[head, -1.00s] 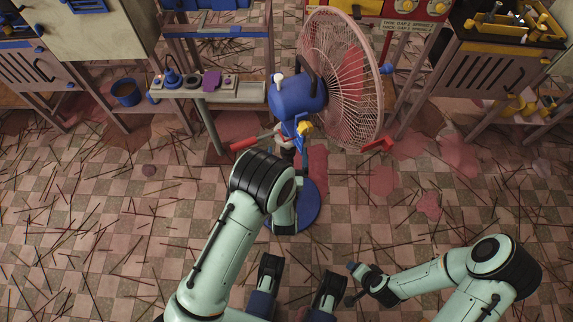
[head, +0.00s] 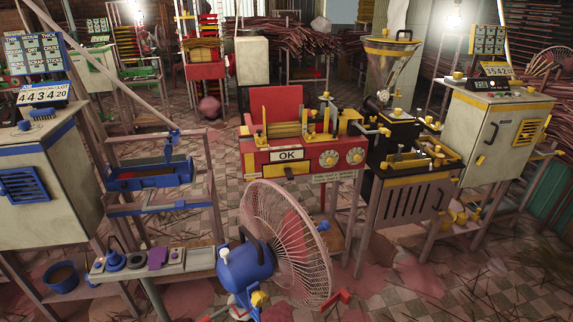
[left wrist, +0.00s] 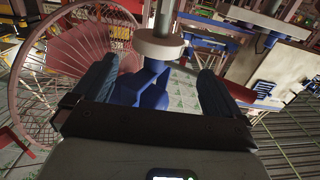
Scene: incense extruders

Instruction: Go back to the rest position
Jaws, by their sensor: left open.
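My left gripper (left wrist: 155,88) shows in the left wrist view with its two dark fingers spread wide apart and nothing clamped between them. A pale round disc (left wrist: 157,46) on a post and a blue part (left wrist: 143,92) show beyond and between the fingers; I cannot tell how far off they are. The wire cage of the pink fan (left wrist: 88,50) is left of the fingers. Neither of my arms shows in the head view now. My right gripper is in no current view.
The fan (head: 290,240) with its blue motor (head: 245,268) stands in front. Behind it are a red extruder (head: 300,150) and a black-and-yellow machine (head: 410,160). Grey cabinets stand left (head: 50,190) and right (head: 490,130). A low bench (head: 200,260) is left of the fan.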

